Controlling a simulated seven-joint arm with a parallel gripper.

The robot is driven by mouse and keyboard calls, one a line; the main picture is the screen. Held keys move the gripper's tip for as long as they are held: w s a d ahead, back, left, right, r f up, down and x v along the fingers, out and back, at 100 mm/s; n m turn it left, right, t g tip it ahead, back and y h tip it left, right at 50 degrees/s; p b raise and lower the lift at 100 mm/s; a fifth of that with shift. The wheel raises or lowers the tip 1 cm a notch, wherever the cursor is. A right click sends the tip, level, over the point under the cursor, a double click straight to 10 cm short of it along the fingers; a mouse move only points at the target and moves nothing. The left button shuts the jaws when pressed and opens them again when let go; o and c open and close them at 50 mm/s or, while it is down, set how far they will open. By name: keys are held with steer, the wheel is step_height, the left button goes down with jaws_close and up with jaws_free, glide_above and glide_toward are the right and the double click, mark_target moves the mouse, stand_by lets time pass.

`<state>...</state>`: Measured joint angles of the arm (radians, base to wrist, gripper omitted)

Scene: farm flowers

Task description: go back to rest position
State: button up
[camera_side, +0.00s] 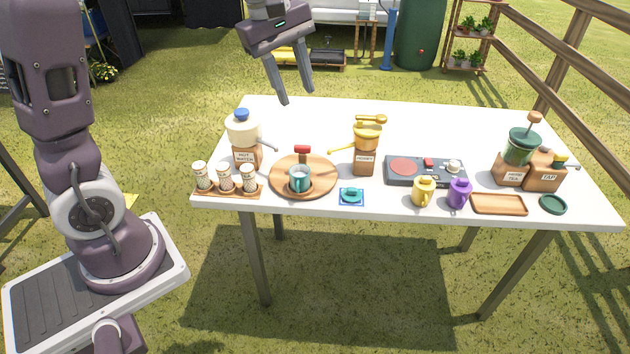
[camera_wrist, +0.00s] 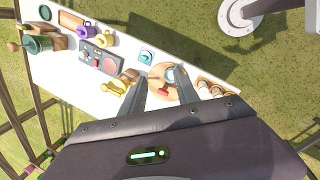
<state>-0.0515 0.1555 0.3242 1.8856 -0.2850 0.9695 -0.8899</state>
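My gripper (camera_side: 296,98) is raised above the back left of the white table (camera_side: 310,116) in the side view, clear of everything on it. Its two fingers point down and stand apart with nothing between them. In the wrist view my gripper (camera_wrist: 161,80) also shows its fingers apart, with the table far below. A teal mug (camera_side: 299,181) stands on the round wooden tray (camera_side: 318,166) at the left of the table.
A hot-water dispenser (camera_side: 243,131) and several shakers on a rack (camera_side: 240,190) stand at the left. A honey dispenser (camera_side: 366,146), a burner (camera_side: 402,170), yellow (camera_side: 423,193) and purple (camera_side: 459,194) mugs, and a green-topped dispenser (camera_side: 519,148) stand further right. A wooden fence (camera_side: 560,75) runs behind the right.

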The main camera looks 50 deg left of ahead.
steer(key=s+d+m+t, duration=0.1)
steer(key=s+d+m, duration=0.1)
steer(key=s+m, duration=0.3)
steer(key=s+d+r+m+t+y, duration=0.1)
steer(key=s+d+m, duration=0.2)
steer(key=s, duration=0.6)
steer(key=s+d+m+t, duration=0.1)
steer(key=s+d+m, duration=0.2)
steer(key=s+m, duration=0.4)
steer(key=shift+s+r+m, duration=0.25)
steer(key=shift+m, duration=0.25)
